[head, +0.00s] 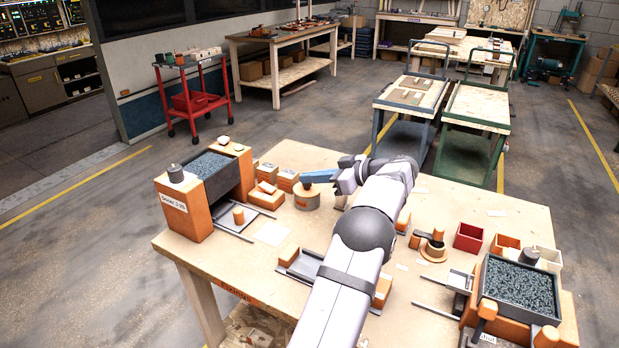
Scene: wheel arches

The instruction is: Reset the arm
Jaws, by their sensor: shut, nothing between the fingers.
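My arm reaches from the bottom middle of the head view up across the wooden table (262,233). My gripper (306,178) is at the arm's far end, pointing left. It looks blue and slim, and its fingers show as one shut shape with nothing held. It is above or just behind a round tan pot (306,196); I cannot tell whether they touch. My arm hides part of the table's middle.
An orange bin with dark granules (207,165) stands at the table's left, with orange blocks (266,196) beside it. A second granule bin (518,284) stands at the right, near a red box (468,238). Carts (478,105) stand behind the table. Bare tabletop shows at front left.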

